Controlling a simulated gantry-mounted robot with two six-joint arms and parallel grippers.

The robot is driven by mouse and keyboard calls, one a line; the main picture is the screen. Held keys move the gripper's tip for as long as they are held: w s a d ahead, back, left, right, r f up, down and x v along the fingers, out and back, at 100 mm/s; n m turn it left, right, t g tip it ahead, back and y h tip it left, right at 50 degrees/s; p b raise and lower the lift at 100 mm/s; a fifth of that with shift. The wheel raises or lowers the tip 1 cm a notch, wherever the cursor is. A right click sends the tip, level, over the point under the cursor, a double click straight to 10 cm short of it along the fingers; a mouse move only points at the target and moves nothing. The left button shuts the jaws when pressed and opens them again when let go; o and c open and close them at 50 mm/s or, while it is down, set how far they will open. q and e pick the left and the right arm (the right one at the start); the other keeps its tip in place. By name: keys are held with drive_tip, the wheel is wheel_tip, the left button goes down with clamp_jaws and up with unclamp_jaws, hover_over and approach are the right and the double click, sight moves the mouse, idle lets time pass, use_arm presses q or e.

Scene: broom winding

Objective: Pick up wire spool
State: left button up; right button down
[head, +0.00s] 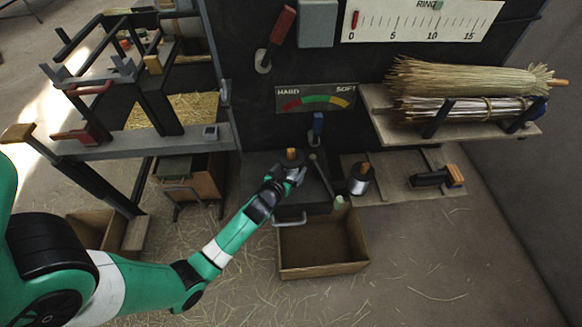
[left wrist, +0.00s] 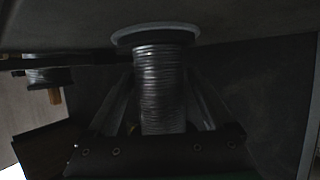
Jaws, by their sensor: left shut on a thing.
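The wire spool (left wrist: 160,85) is wound with grey wire and has a dark flange at one end. It stands between the two fingers of my left gripper (left wrist: 160,108) in the left wrist view. In the head view my left gripper (head: 290,174) is shut on this spool, whose dark top and wooden peg (head: 292,156) show above the fingers. I cannot tell whether the spool touches the bench below it. A second spool (head: 360,180) with a wooden peg stands to the right. My right gripper is not in view.
A dark lever (head: 321,176) stands just right of my left gripper. An open wooden box (head: 322,268) lies below. A black tool with a wooden end (head: 436,178) lies right. A shelf (head: 385,128) holds broom straw bundles (head: 465,77). A metal-framed bench (head: 150,146) stands left.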

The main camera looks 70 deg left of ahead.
sight(291, 162)
use_arm(q)
clamp_jaws()
drive_tip(key=shift+r, duration=0.1)
drive_tip(key=shift+r+p, duration=0.5)
drive_tip(key=shift+r, duration=0.05)
wheel_tip(291, 162, up, 3)
drive_tip(key=shift+d+f+p, duration=0.1)
drive_tip(key=shift+d+p, duration=0.05)
drive_tip(key=shift+p, duration=1)
drive_tip(key=s+d+r+p, duration=0.1)
drive_tip(key=r, duration=0.1)
drive_tip(key=s+d+r+p, duration=0.1)
drive_tip(key=r, duration=0.1)
drive_tip(key=s+d+r+p, duration=0.1)
drive_tip(key=r+p, duration=0.1)
drive_tip(key=shift+s+d, duration=0.2)
drive_tip(key=shift+d, duration=0.15)
drive_tip(key=d+p+v, duration=0.1)
drive_tip(key=v, duration=0.8)
drive_tip(key=shift+w+f+p, duration=0.25)
drive_tip(key=shift+p, duration=0.15)
